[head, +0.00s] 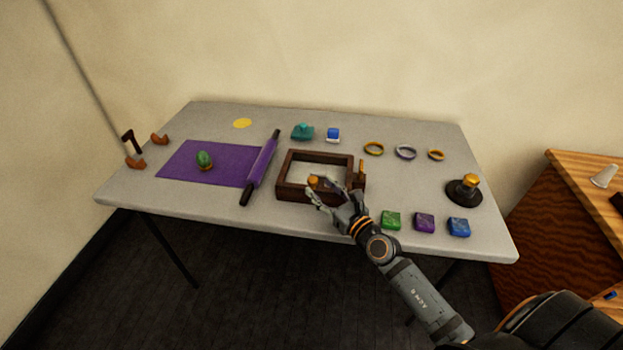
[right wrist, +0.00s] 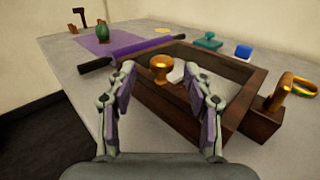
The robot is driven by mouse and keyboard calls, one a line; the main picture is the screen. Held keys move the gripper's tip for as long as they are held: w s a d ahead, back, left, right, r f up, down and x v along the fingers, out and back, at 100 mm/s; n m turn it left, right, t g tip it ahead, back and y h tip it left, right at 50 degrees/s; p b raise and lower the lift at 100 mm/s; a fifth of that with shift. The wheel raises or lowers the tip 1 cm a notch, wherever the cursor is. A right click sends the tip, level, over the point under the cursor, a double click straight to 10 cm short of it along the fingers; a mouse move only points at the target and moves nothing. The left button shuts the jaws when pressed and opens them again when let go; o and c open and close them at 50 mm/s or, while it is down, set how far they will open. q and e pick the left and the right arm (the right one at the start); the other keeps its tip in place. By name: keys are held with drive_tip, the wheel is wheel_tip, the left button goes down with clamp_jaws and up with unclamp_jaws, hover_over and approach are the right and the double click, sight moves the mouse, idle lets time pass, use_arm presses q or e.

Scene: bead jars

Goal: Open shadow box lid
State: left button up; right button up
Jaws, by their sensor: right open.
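The shadow box (head: 284,187) is a dark brown wooden frame on the grey table, with a pale inside. A gold knob (head: 313,181) shows at its front side. In the right wrist view the knob (right wrist: 161,68) stands between the fingers and beyond them, and the box (right wrist: 246,76) fills the middle right. A gold upright piece (head: 361,168) stands on a small brown block at the box's right side. My right gripper (head: 322,194) is open and empty at the front of the box. I cannot tell how the lid sits. My left gripper is out of view.
A purple mat (head: 190,172) with a green egg-shaped thing (head: 204,158) and a purple roller (head: 262,165) lie left of the box. Green, purple and blue blocks (head: 424,222) lie front right. Rings (head: 405,152) and a black stand (head: 463,193) are at the right.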

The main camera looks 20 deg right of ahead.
sight(317, 183)
drive_tip(key=x, duration=0.4)
drive_tip(key=shift+w+d, duration=0.15)
drive_tip(key=shift+w, duration=0.35)
drive_tip(key=shift+c, duration=0.8)
drive_tip(key=c, duration=0.7)
clamp_jaws()
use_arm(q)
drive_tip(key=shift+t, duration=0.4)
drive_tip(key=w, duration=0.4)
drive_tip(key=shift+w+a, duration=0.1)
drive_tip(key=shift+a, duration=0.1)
